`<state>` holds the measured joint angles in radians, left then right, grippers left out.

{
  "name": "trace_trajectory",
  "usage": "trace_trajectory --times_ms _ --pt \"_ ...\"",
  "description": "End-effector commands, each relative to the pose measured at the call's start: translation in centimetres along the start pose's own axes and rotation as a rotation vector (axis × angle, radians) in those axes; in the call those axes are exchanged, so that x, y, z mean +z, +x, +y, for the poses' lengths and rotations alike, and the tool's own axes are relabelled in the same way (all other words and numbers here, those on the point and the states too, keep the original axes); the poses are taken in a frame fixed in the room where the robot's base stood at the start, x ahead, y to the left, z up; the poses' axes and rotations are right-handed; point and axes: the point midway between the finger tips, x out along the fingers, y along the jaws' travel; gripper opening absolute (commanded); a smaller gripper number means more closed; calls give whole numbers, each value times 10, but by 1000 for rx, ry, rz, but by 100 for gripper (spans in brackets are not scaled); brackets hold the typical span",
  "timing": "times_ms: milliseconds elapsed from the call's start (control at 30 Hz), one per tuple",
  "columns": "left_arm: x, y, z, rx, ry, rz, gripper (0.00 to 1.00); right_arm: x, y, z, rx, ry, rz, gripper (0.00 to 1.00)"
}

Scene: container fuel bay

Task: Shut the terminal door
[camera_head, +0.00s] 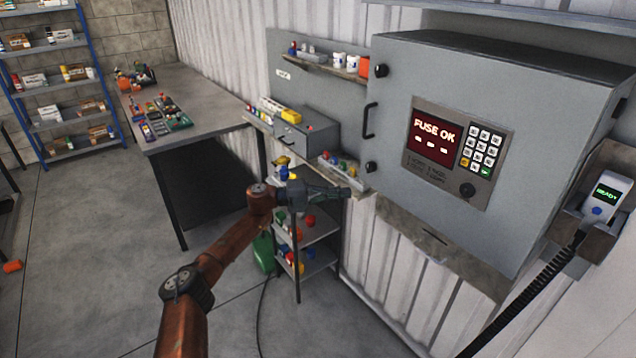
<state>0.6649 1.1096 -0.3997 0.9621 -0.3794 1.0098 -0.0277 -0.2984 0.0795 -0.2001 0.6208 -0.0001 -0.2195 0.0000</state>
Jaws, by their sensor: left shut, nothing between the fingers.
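The terminal is a large grey cabinet on the corrugated wall at the right. Its door (400,101) faces me and lies flush with the cabinet front, with no gap that I can see. The door carries a black handle (370,120) on its left edge, a keypad (481,150) and a red screen (433,138) reading "FUSE OK". My left gripper (345,192) is shut and empty, below and left of the door's lower left corner, apart from the handle. My right gripper is not in view.
A handheld unit (606,200) reading "READY" sits in a holder at the right, with a black coiled cord (530,290). A small shelf rack (318,262) stands behind my left arm. A workbench (190,88) and blue shelving (50,85) stand farther back. The floor at left is mostly clear.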

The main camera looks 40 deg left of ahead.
Motion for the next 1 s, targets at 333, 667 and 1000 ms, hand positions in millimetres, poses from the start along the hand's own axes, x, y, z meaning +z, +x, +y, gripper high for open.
trace_trajectory --times_ms 333,667,1000 --pt "42 -35 2 -1 -1 0 0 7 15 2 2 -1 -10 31" --pt "66 -60 2 0 0 0 0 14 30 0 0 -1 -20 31" --pt "71 -67 0 -1 0 2 0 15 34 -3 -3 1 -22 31"
